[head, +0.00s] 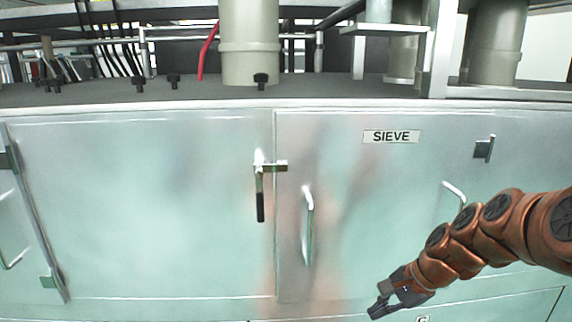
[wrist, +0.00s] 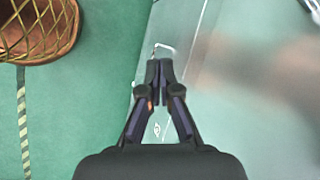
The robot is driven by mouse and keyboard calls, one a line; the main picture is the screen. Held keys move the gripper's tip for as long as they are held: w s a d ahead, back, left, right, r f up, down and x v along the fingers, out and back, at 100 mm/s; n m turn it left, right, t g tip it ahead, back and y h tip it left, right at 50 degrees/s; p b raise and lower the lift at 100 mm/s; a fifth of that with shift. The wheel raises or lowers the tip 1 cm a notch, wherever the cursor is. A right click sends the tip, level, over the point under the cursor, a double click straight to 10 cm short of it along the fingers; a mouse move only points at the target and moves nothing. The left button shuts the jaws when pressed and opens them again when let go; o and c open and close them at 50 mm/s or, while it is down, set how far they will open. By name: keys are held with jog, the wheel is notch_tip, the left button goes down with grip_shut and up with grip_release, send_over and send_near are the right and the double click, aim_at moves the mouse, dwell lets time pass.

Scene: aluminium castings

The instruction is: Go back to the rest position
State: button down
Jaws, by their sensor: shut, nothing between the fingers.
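My gripper (head: 380,303) is at the lower right of the head view, at the end of my copper-coloured arm. It hangs in front of the cabinet and holds nothing. In the wrist view my gripper (wrist: 160,64) has its two dark fingers together at the tips. The metal cabinet (head: 140,210) fills most of the head view. Its right door carries a "SIEVE" label (head: 391,136) and a vertical handle (head: 308,226). Both doors look closed.
A latch with a black grip (head: 261,190) sits at the door seam. Grey pipes (head: 249,45) rise from the cabinet top. In the wrist view, a brown round thing with yellow netting (wrist: 38,28) is at the upper left, above green floor (wrist: 80,110) with a striped line.

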jog(key=s+a+r+n+g+h+p, duration=0.1)
jog(key=s+n+g+h, duration=0.3)
jog(key=s+n, duration=0.8)
jog(key=s+h+p, duration=0.1)
jog(key=s, duration=1.5)
jog(key=shift+a+r+n, duration=0.2)
jog(key=shift+a+n, duration=0.2)
jog(key=shift+s, duration=0.15)
